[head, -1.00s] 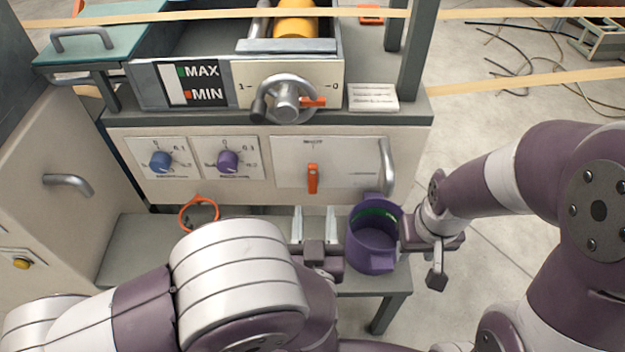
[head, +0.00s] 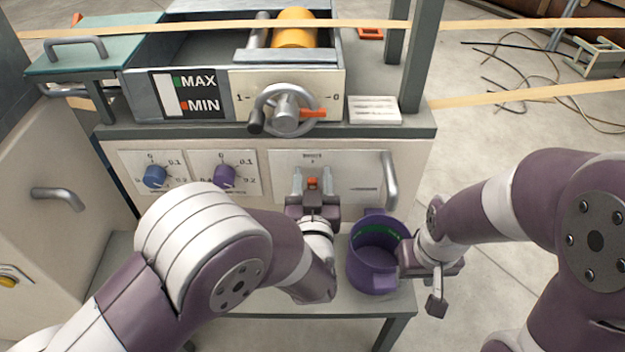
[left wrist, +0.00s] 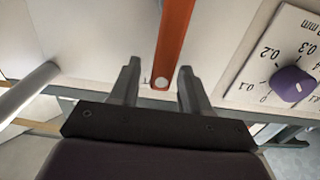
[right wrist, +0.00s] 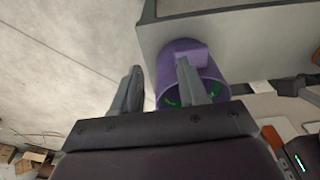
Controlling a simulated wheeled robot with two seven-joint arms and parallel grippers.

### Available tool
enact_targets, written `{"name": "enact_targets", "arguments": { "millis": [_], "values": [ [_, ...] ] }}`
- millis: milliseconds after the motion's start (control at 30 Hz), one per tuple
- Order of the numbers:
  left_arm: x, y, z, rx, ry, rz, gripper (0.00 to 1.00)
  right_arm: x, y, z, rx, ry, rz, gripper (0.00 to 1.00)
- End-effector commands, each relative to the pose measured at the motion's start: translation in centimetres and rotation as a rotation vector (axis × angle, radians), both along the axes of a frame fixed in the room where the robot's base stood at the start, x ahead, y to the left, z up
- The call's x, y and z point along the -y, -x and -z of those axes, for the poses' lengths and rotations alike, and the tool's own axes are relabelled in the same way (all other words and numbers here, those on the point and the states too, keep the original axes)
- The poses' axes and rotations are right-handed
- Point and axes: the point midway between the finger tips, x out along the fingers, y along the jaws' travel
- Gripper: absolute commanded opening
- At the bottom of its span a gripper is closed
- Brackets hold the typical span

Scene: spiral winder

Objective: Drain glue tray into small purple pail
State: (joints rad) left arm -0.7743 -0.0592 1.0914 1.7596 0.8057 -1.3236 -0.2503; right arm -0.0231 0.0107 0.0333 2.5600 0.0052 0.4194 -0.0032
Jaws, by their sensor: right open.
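The purple pail (head: 372,278) stands upright on the low shelf under the machine's front; green marks show on its inner wall. The glue tray (head: 188,52), with a MAX/MIN gauge on its front, is at the top of the machine. An orange lever (head: 312,183) on the front panel is partly hidden by my left gripper (head: 312,180). In the left wrist view, my left gripper (left wrist: 160,85) is open, the orange lever (left wrist: 174,40) lying between its fingers' lines. My right gripper (head: 408,256) is open at the pail's right side; one finger overlaps the pail in the right wrist view (right wrist: 188,82).
A handwheel (head: 286,110) with an orange pointer sits above the panel. Blue (head: 155,176) and purple (head: 224,176) knobs are left of the lever. A bar handle (head: 390,180) stands right of it. Yellow tape lines cross behind; cables (head: 545,75) lie on the floor at right.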

Motion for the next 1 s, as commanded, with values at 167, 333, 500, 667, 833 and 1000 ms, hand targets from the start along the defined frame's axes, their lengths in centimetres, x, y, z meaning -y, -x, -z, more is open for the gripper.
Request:
{"name": "enact_targets", "arguments": {
  "millis": [167,333,500,667,833,1000],
  "values": [
    [0.0,0.0,0.0,0.0,0.0,0.0,0.0,0.0,0.0,0.0,0.0,0.0,0.0,0.43],
    [0.0,0.0,0.0,0.0,-0.002,0.0,0.0,0.0,0.0,-0.1,0.0,0.0,0.0,0.43],
    [0.3,0.0,-0.1,-0.001,-0.032,0.001,0.0,0.0,0.0,-0.6,0.0,0.0,0.0,0.43],
    [0.9,0.1,-0.3,-0.001,-0.111,0.003,0.0,0.0,0.0,-1.7,0.0,0.0,0.0,0.43],
    [1.8,0.1,-0.2,-0.003,-0.246,0.002,0.0,0.0,0.0,-3.4,0.0,0.0,0.0,0.43],
    [2.8,0.1,0.1,-0.002,-0.407,0.003,0.0,0.0,0.0,-5.1,0.0,0.0,0.0,0.43]
  ]
}}
